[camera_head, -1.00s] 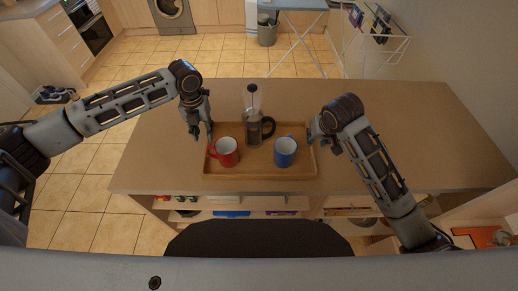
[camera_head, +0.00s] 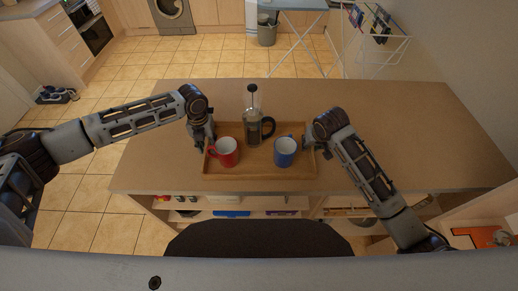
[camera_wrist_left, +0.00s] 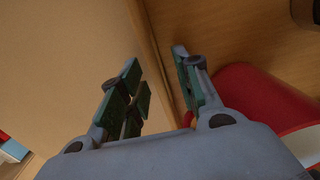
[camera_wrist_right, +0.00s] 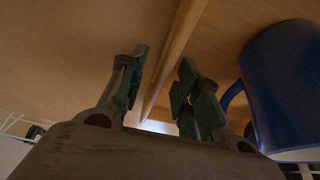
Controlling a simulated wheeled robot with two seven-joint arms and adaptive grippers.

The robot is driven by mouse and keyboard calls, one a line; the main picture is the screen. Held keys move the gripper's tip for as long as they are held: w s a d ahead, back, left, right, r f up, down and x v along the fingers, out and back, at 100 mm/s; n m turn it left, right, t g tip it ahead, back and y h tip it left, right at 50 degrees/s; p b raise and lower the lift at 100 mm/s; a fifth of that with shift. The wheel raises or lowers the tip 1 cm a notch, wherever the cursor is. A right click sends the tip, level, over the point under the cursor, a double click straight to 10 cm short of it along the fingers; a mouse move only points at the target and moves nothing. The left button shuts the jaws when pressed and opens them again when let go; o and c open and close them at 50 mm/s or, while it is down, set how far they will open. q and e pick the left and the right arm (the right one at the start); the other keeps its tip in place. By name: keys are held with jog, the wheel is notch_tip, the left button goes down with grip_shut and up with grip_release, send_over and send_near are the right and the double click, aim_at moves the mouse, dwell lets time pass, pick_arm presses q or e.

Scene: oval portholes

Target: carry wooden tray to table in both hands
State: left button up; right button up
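The wooden tray (camera_head: 240,173) lies flat on the brown counter. It carries a red mug (camera_head: 225,154), a blue mug (camera_head: 286,153) and a French press (camera_head: 254,129) with a dark handle. My left gripper (camera_head: 203,145) is at the tray's left side; in the left wrist view its open fingers (camera_wrist_left: 157,90) are on either side of the tray wall (camera_wrist_left: 158,62). My right gripper (camera_head: 315,141) is at the right side; in the right wrist view its open fingers (camera_wrist_right: 162,88) are on either side of the opposite wall (camera_wrist_right: 176,50). Gaps show between fingers and walls.
The counter (camera_head: 410,115) is clear around the tray. The red mug (camera_wrist_left: 255,100) is close beside my left fingers, and the blue mug (camera_wrist_right: 285,85) is close to my right ones. An ironing board (camera_head: 295,6) and a drying rack (camera_head: 378,30) stand beyond the counter.

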pick_arm(q)
grip_shut()
pick_arm(e)
grip_shut()
pick_arm(q)
jog(key=shift+w+r, duration=0.1)
jog(key=shift+r, duration=0.2)
pick_arm(e)
jog(key=shift+w+r, duration=0.1)
jog(key=shift+r, duration=0.25)
